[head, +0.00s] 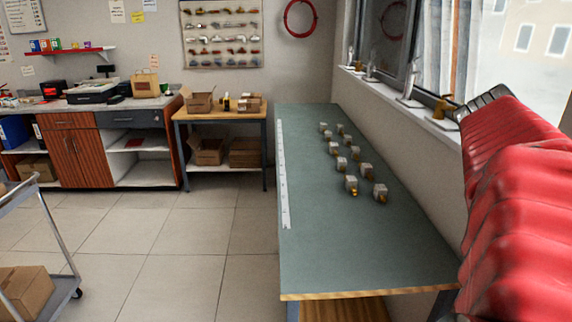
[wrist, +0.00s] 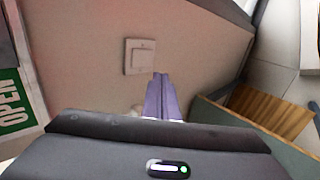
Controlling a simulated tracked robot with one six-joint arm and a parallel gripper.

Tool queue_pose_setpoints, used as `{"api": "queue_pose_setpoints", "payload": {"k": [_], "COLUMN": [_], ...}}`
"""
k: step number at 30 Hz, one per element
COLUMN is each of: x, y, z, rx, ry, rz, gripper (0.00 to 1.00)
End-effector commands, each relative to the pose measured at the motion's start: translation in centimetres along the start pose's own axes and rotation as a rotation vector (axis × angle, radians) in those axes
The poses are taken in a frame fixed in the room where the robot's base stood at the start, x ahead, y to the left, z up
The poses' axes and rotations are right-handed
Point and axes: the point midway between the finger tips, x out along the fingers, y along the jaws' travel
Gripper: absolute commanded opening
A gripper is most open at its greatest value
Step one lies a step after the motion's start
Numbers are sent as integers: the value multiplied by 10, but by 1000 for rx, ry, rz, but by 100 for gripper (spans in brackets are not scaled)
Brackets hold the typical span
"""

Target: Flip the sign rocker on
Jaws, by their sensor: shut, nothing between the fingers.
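The sign rocker (wrist: 139,56) is a white square wall switch on the pale wall, in the upper middle of the wrist view. My gripper (wrist: 160,78) is shut and empty, its purple-grey fingers together. The fingertips appear just below and to the right of the switch; I cannot tell whether they touch the wall. In the head view neither the switch nor my gripper shows.
A long green-topped table (head: 330,235) stands along the window wall, with several small fittings on blocks (head: 341,163) and a white ruler strip (head: 282,180). A trolley (head: 60,235) is at the left. Tiled floor (head: 170,260) between them is clear.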

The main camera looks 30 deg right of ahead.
Motion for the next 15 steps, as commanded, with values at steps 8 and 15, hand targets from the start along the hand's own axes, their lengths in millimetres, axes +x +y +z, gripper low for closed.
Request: {"api": "queue_pose_setpoints", "payload": {"k": [8, 15], "x": [44, 81], "y": [-1, -1], "z": [1, 1], "rx": [-1, -1], "ry": [-4, -4], "rz": [-2, -2], "gripper": [0, 0]}}
